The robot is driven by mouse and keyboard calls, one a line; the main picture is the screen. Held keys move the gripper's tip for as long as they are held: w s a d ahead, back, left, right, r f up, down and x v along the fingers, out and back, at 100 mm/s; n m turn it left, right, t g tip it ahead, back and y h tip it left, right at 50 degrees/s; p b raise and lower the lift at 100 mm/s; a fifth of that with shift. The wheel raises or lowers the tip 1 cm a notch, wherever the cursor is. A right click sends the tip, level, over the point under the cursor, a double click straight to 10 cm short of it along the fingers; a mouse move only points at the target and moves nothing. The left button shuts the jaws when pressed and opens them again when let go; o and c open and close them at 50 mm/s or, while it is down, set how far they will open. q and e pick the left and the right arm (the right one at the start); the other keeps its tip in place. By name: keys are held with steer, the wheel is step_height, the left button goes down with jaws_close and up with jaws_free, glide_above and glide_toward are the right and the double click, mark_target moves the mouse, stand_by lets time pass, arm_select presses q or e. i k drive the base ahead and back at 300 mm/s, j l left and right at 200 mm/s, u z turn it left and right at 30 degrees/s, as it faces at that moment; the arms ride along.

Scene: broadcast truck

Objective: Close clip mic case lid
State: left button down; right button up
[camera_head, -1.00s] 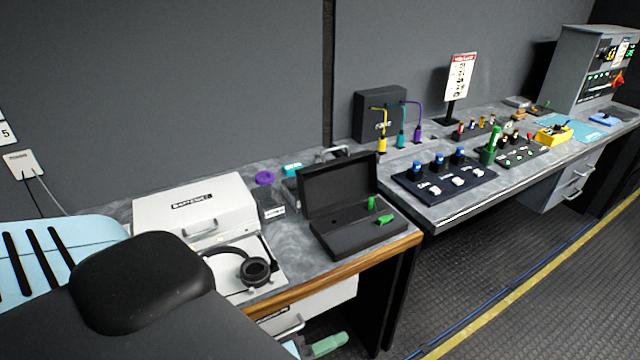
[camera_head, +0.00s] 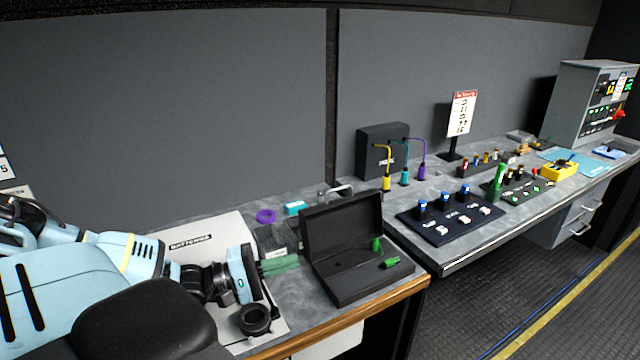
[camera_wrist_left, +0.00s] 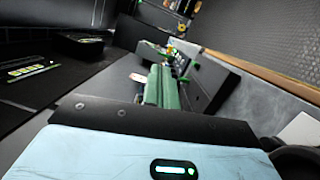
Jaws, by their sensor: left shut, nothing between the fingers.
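The clip mic case is a black box on the grey desk, in the middle of the head view. Its lid (camera_head: 342,228) stands open, raised at the back, and its base (camera_head: 352,286) lies flat. Two green clip mics (camera_head: 390,262) are at the base's right side. My left gripper (camera_head: 296,261) is shut and empty, just left of the case, with its green fingers pointing right toward it. In the left wrist view the green fingers (camera_wrist_left: 161,84) show together, with part of the dark case (camera_wrist_left: 215,78) beyond them. My right gripper is not in view.
Left of the case are a white case (camera_head: 205,238), partly behind my arm, and headphones (camera_head: 255,319). A button panel (camera_head: 450,216) stands right. The wooden desk edge (camera_head: 345,324) runs in front.

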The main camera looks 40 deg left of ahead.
mark_target(331, 228)
steer(key=i+j, duration=0.3)
steer(key=j, duration=0.15)
steer(key=i+j, duration=0.3)
steer(key=j, duration=0.2)
